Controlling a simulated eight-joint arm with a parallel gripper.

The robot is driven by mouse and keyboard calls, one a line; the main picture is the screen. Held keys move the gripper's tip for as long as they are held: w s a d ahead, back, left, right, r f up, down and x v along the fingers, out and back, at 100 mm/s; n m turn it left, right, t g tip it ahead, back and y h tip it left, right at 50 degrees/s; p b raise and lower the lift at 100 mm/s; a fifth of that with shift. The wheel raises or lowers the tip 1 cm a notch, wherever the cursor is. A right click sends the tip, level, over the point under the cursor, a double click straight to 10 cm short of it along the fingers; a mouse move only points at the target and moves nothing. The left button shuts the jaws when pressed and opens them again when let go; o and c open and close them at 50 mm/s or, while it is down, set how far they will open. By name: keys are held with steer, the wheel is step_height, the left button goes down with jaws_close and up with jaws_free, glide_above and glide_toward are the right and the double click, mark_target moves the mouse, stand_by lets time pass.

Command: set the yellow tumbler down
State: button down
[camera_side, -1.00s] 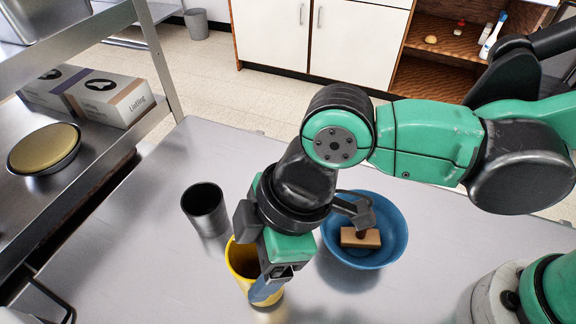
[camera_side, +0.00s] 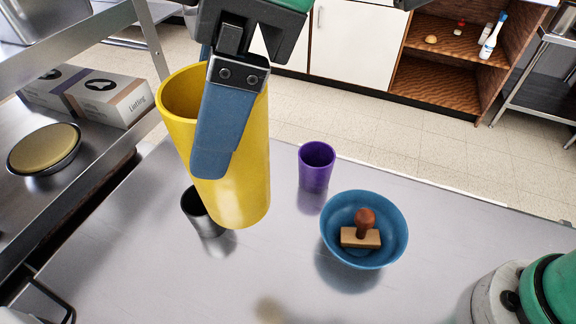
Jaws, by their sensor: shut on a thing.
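The yellow tumbler (camera_side: 243,185) is large in the side view at the upper left, close to the camera and raised above the table. It is nearly upright with a slight tilt, its open mouth up. My gripper (camera_side: 222,130) comes down from the top edge and is shut on the tumbler's wall. One blue-grey finger lies on the near outside of the wall. The other finger is mostly hidden behind the rim. The tumbler's base is in view and apart from the metal table (camera_side: 150,260). A reflection of yellow shows low on the table.
A dark cup (camera_side: 203,218) stands partly behind the tumbler. A purple cup (camera_side: 316,168) stands right of it. A blue bowl (camera_side: 390,215) holds a wooden-handled stamp or brush (camera_side: 361,236). A shelf at left holds boxes (camera_side: 105,98) and a round dish (camera_side: 44,150).

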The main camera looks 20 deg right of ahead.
steer(key=w+d+f+m+t, duration=0.1)
steer(key=w+d+f+m, duration=0.1)
steer(key=w+f, duration=0.35)
steer(key=w+d+f+m+h, duration=0.1)
steer(key=w+d+f+m, duration=0.1)
steer(key=w, duration=0.6)
steer(key=w+d+f+m+t, duration=0.1)
steer(key=w+d+f+m, duration=0.15)
steer(key=w, duration=0.45)
step_height(320, 180, down, 9)
steer(key=shift+a, duration=0.3)
steer(key=shift+w+f, duration=0.1)
steer(key=shift+f, duration=0.05)
jaws_free()
steer(key=v, duration=1.2)
steer(key=s+d+f+m+t+h, duration=0.1)
steer(key=s+d+m, duration=0.3)
steer(key=d, duration=0.6)
steer(key=s+d+f+m+t+h, duration=0.2)
steer(key=s+d+f+m+t, duration=0.1)
steer(key=s+d, duration=0.5)
steer(key=d+f+m, duration=0.1)
steer(key=d+m, duration=0.1)
steer(key=shift+s+d, duration=0.2)
steer(key=shift+d, duration=0.05)
